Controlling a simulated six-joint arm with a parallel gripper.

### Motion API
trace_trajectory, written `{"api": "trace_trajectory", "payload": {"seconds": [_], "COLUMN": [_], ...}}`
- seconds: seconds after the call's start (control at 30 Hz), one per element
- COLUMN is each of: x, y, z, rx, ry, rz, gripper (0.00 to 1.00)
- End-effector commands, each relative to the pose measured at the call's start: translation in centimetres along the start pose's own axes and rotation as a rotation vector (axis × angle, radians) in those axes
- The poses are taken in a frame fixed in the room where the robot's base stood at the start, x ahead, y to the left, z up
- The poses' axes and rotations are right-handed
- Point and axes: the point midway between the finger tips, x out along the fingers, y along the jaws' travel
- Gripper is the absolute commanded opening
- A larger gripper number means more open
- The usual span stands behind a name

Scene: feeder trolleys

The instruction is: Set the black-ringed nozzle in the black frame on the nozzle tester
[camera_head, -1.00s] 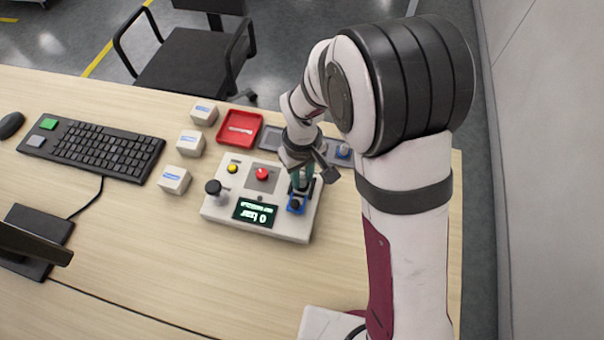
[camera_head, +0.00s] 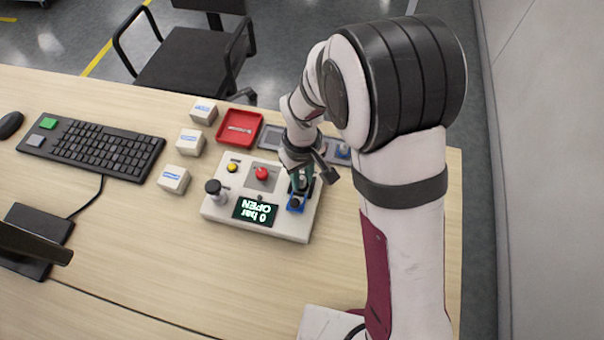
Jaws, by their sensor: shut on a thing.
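The nozzle tester (camera_head: 228,216) is a pale box on the desk with a lit display (camera_head: 255,212), a red button, a yellow button and a black-topped knob. My gripper (camera_head: 301,182) points down at the tester's right side and is shut on a small part, taken to be the nozzle. The part is mostly hidden by the jaws, so its black ring cannot be made out. Dark edges of the black frame (camera_head: 311,190) show around the fingertips. Whether the nozzle is seated in it cannot be told. A blue fitting (camera_head: 296,203) lies just in front of the fingertips.
A red tray (camera_head: 240,141) and a grey tray (camera_head: 272,138) with a blue-based part (camera_head: 343,151) stand behind the tester. Several small white boxes (camera_head: 174,179) and a keyboard (camera_head: 95,149) are to the left.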

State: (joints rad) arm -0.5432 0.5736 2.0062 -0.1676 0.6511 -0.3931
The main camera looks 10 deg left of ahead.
Motion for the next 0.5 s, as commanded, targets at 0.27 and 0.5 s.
{"api": "trace_trajectory", "payload": {"seconds": [0.27, 0.5], "x": [0.07, -0.28], "y": [-0.03, -0.10], "z": [0.00, -0.04], "rx": [0.001, 0.002], "ry": [0.000, 0.001], "rz": [-0.001, -0.002], "gripper": [0.61, 0.61]}}
